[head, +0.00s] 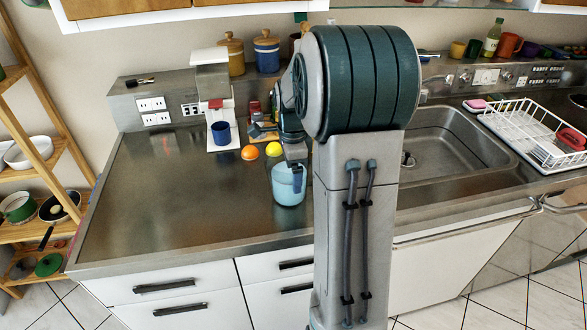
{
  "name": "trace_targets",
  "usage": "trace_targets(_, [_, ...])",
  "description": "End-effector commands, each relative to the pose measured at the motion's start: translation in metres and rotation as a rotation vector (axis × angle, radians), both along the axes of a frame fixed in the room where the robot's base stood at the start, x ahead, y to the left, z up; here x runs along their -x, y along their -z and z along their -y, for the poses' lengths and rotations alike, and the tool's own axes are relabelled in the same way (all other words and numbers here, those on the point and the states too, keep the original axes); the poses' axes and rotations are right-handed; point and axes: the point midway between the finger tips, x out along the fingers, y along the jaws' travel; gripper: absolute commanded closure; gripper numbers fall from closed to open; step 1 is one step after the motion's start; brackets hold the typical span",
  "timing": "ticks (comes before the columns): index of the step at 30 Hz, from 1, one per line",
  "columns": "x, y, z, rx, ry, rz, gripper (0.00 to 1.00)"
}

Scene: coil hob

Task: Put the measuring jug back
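The measuring jug, a light blue see-through vessel (286,190), is upright at the middle of the metal counter, towards its front edge, just left of my arm's column. My gripper (297,176) is at the jug's upper right rim, pointing down. A dark finger overlaps the jug's rim and upper wall. The other finger is not clear to see, so I cannot tell whether the gripper is closed on the jug. I also cannot tell whether the jug's base touches the counter. Part of the jug's right side is hidden by the gripper.
An orange (250,153) and a lemon (274,149) lie behind the jug. A white coffee machine (213,85) with a blue mug (221,133) stands behind them. The sink (440,145) and a white dish rack (520,125) are right. The counter's left (160,200) is clear.

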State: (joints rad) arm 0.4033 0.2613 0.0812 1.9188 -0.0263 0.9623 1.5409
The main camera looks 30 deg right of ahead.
Motion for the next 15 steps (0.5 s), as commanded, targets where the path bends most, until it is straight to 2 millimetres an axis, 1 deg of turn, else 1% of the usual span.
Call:
trace_targets(7, [-0.0005,-0.0004,0.0001,0.001,0.000,0.003,0.69])
trace_targets(11, [-0.0005,0.0034,0.0000,0.001,0.000,0.002,0.69])
trace_targets(12, [0.0000,0.0039,-0.0001,0.000,0.000,0.000,0.09])
trace_targets(13, [0.0000,0.0035,-0.0001,0.000,0.000,0.000,0.00])
trace_targets(15, [0.0000,0.0034,-0.0001,0.000,0.000,0.000,0.00])
